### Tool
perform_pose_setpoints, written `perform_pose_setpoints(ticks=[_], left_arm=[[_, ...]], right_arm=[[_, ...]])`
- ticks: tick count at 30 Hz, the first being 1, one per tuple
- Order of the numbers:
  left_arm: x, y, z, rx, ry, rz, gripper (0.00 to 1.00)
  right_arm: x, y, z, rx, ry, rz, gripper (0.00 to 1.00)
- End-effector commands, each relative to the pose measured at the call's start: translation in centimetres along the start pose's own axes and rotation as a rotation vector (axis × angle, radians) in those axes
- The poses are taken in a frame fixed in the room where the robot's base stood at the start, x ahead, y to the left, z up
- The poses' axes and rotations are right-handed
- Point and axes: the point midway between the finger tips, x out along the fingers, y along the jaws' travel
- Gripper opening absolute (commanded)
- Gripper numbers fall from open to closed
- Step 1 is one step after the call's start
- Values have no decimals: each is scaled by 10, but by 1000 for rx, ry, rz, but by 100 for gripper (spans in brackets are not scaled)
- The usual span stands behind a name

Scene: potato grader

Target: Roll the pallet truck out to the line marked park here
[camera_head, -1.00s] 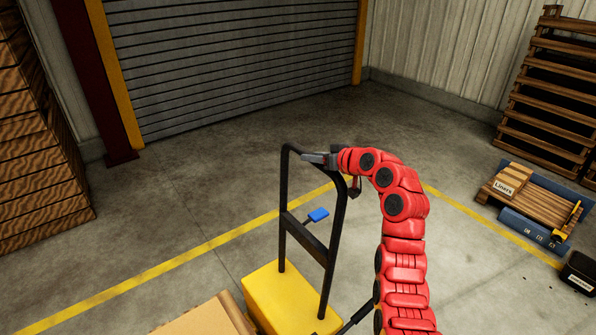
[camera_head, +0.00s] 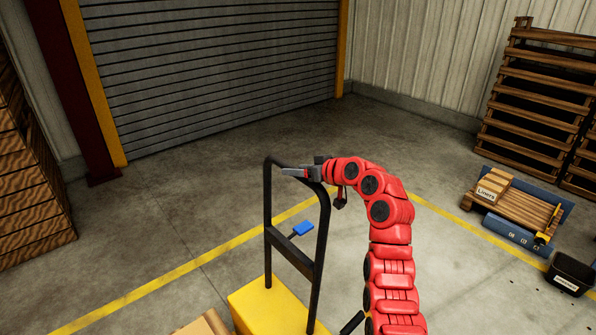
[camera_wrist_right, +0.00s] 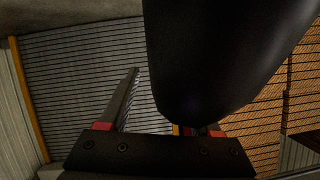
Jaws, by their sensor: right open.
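The pallet truck (camera_head: 268,306) shows a yellow body at the bottom of the head view, with an upright black loop handle (camera_head: 267,215). Its forks are out of view. My right gripper (camera_head: 291,171) is open at the top of the handle, its fingers pointing left. In the right wrist view the black handle (camera_wrist_right: 220,55) looms large and hides most of one finger; the other finger stands clear to its left. I cannot tell whether the gripper touches the handle. A yellow floor line (camera_head: 180,273) runs behind the truck; no "park here" lettering is legible. My left gripper is out of view.
A shuttered door (camera_head: 220,70) stands behind open concrete floor. Stacked wood (camera_head: 25,190) is at left, a tall pallet stack (camera_head: 535,100) at right. A low pallet with boxes (camera_head: 520,205) and a black bin (camera_head: 571,273) lie at right. A blue paddle-like piece (camera_head: 303,229) shows beyond the handle.

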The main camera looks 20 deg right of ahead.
Motion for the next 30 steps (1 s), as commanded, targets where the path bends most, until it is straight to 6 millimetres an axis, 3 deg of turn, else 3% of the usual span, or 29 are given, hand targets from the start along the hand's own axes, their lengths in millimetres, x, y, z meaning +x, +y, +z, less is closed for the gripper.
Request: perform_pose_setpoints(ticks=[8,21,30], left_arm=[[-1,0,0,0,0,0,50],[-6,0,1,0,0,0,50],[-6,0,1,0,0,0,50]], right_arm=[[-16,1,-2,-3,5,3,64],[-127,2,-1,-2,5,6,64],[-170,0,0,0,3,0,64]])
